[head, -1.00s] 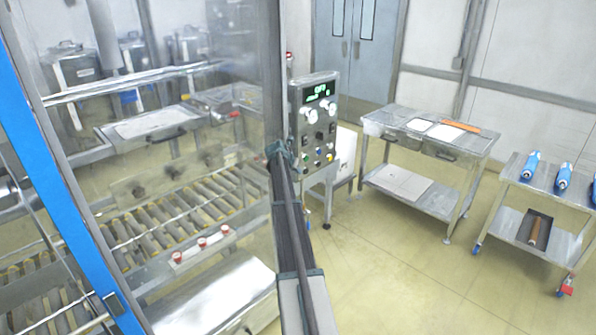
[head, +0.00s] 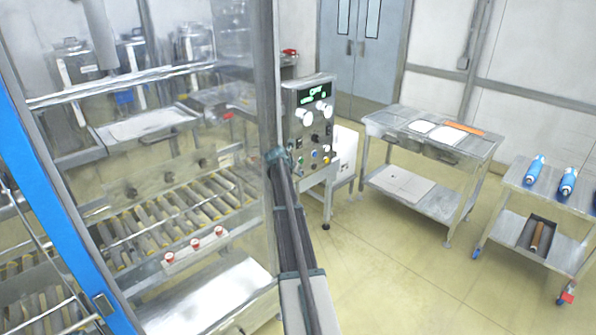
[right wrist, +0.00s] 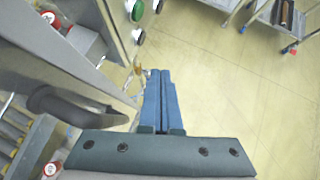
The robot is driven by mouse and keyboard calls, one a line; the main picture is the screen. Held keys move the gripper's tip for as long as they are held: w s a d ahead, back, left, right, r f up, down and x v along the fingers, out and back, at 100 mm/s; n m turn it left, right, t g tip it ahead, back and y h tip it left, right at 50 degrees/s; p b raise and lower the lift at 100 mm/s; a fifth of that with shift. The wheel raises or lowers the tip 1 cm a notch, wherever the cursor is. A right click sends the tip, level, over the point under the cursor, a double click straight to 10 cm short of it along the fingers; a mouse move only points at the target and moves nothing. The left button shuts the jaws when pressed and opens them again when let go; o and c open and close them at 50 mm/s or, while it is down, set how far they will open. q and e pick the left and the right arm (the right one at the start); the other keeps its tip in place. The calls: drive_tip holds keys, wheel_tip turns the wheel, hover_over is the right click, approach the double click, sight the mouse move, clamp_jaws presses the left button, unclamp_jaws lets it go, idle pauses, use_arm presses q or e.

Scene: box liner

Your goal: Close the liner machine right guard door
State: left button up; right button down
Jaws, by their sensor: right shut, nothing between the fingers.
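The guard door (head: 265,60) is a clear panel with a grey upright edge, in the left half of the head view. The rollers behind show through it. A dark curved handle (right wrist: 70,103) on a grey frame shows at the left of the right wrist view. My right gripper (head: 277,157) is at the door's upright edge in the head view. Its blue fingers (right wrist: 160,78) are shut and empty, just right of the handle, with floor behind them. I cannot tell whether it touches the door. My left gripper is not in view.
A control panel (head: 308,120) with knobs and buttons stands just beyond the door edge. A blue post (head: 45,190) rises at the left. A steel table (head: 385,125) and a cart (head: 510,178) with blue bottles stand at the right. The floor (head: 400,290) between is clear.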

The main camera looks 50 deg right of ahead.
drive_tip(key=s+r+p, duration=0.5)
drive_tip(key=s+r, duration=0.1)
drive_tip(key=shift+s+a+r+p, duration=0.15)
drive_tip(key=shift+s+r+p, duration=0.05)
drive_tip(key=shift+r+p, duration=0.15)
drive_tip(key=shift+f, duration=0.1)
